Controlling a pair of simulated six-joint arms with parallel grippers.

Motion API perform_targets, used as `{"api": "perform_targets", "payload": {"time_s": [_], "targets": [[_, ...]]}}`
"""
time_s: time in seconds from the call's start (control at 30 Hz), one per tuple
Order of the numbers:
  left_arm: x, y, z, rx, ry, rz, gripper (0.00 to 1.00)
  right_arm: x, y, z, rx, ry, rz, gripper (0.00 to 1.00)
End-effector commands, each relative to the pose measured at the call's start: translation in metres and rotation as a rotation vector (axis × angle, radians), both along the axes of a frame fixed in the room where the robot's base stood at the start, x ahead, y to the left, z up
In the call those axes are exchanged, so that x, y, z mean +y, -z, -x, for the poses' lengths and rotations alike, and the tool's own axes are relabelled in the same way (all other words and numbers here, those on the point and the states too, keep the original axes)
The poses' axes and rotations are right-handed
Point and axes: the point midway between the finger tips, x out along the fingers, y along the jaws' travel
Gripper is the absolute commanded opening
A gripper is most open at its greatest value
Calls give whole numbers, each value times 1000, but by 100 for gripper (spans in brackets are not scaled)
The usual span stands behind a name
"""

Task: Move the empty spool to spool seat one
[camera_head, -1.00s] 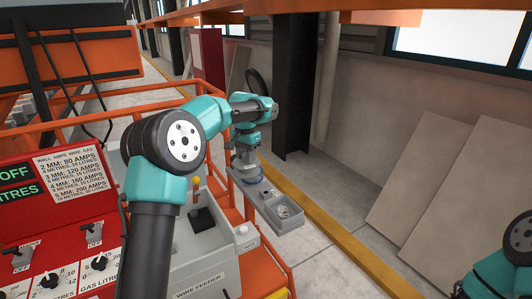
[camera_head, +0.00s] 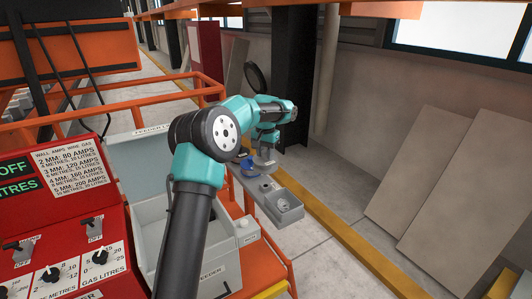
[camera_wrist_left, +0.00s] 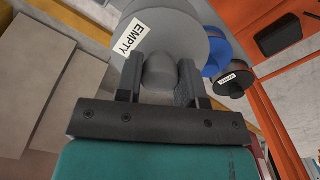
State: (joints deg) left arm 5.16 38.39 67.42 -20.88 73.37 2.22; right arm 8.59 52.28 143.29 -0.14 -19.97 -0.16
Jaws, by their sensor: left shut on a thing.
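The empty spool (camera_wrist_left: 180,35) is a grey disc with a white "EMPTY" label in the left wrist view. My left gripper (camera_wrist_left: 160,85) is shut on its rounded grey hub. In the head view my left gripper (camera_head: 266,146) holds the spool (camera_head: 264,162) over the far end of the grey tray (camera_head: 264,204). The spool is small there, and its exact height above the tray is hard to tell. I cannot tell which seat is spool seat one. My right gripper is not in view.
A blue spool (camera_wrist_left: 213,58) and a dark labelled spool (camera_wrist_left: 232,83) are beside the held spool. The red control panel (camera_head: 50,215) and grey wire feeder box (camera_head: 150,180) stand left. Orange rails surround the feeder.

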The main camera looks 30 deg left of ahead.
Motion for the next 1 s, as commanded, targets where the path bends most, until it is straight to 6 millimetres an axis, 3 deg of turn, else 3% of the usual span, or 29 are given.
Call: {"api": "perform_targets", "payload": {"time_s": [0.7,1.0], "targets": [[0,49,0,2,1,0,7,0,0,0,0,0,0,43],[0,56,0,-1,1,0,7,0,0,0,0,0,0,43]]}}
